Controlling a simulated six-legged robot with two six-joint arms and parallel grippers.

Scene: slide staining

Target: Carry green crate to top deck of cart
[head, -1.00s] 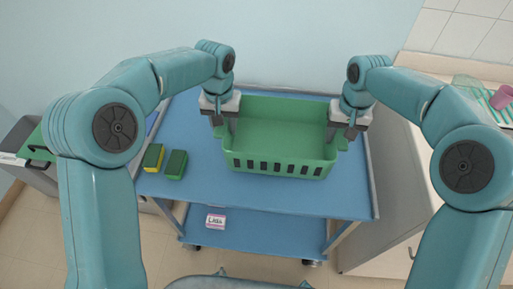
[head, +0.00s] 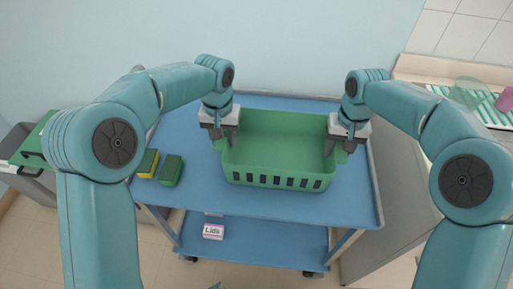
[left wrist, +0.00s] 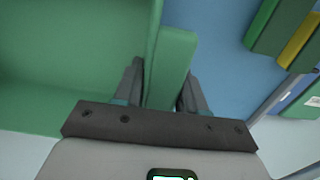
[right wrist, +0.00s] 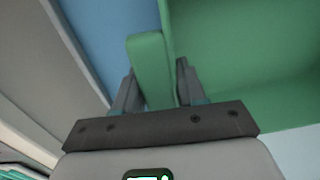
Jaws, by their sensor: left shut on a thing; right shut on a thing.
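The empty green crate (head: 278,181) is at the blue top deck (head: 345,205) of the cart, over its middle and back. Whether it rests on the deck or hangs just above it I cannot tell. My left gripper (head: 224,138) is shut on the crate's left handle, which shows between the fingers in the left wrist view (left wrist: 168,75). My right gripper (head: 340,145) is shut on the right handle, also seen in the right wrist view (right wrist: 152,72).
Two green-and-yellow sponges (head: 159,167) lie on the deck left of the crate. A box labelled Lids (head: 213,231) sits on the lower shelf (head: 265,240). A counter with a striped rack (head: 452,92) and a pink cup (head: 504,100) stands at right. A grey bin is at far left.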

